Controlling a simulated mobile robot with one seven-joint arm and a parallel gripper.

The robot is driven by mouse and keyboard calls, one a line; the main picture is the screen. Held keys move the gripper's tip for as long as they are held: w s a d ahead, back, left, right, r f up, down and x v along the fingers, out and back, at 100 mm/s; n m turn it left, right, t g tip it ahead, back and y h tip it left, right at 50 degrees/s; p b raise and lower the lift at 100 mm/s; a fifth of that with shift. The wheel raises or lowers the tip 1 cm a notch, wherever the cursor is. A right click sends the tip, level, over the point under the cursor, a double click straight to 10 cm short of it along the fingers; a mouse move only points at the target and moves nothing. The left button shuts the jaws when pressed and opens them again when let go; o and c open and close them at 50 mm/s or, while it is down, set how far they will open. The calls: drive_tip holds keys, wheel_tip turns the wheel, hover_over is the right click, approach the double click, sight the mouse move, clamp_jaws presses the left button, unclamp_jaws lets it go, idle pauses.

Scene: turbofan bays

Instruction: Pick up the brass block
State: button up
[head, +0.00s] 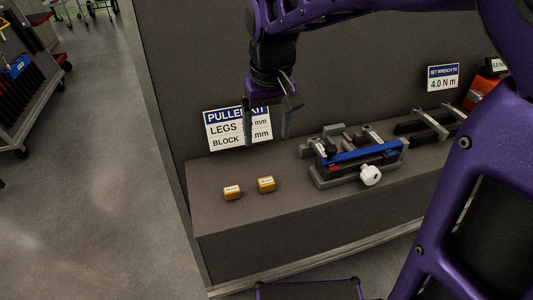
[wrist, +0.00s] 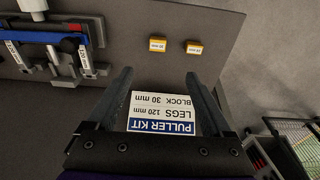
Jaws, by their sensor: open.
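Two small brass-coloured blocks with white labels sit apart on the grey shelf (head: 300,205). The left brass block (head: 232,192) is nearer the shelf's left end; it shows on the right in the wrist view (wrist: 194,47). The right brass block (head: 266,184) shows on the left in the wrist view (wrist: 158,45). Their label print is too small to read surely. My gripper (head: 267,140) is open and empty, fingers pointing down, above and apart from the blocks. Both its fingers show in the wrist view (wrist: 160,76).
A sign (wrist: 163,112) on the back panel reads "PULLER KIT, LEGS 120 mm, BLOCK 30 mm". A torque sign (head: 443,77) is farther right. The shelf around the blocks is clear.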

drive_tip(key=b, duration=0.2)
hover_over(266, 181)
drive_tip(key=f, duration=1.1)
drive_tip(key=shift+s+a+f, duration=0.1)
drive_tip(key=shift+s+f, duration=0.15)
drive_tip(key=shift+s, duration=0.15)
drive_tip(key=shift+w+d+f+b, duration=0.1)
drive_tip(key=shift+f+b, duration=0.1)
drive_tip(key=shift+f, duration=0.7)
drive_tip(key=shift+w+d+f+b, duration=0.1)
drive_tip(key=shift+w+f+b, duration=0.05)
drive_tip(key=shift+f, duration=0.75)
drive_tip(key=shift+w+f+b, duration=0.1)
drive_tip(key=shift+f+b, duration=0.1)
drive_tip(key=shift+f, duration=0.7)
drive_tip(key=shift+c, duration=0.2)
clamp_jaws()
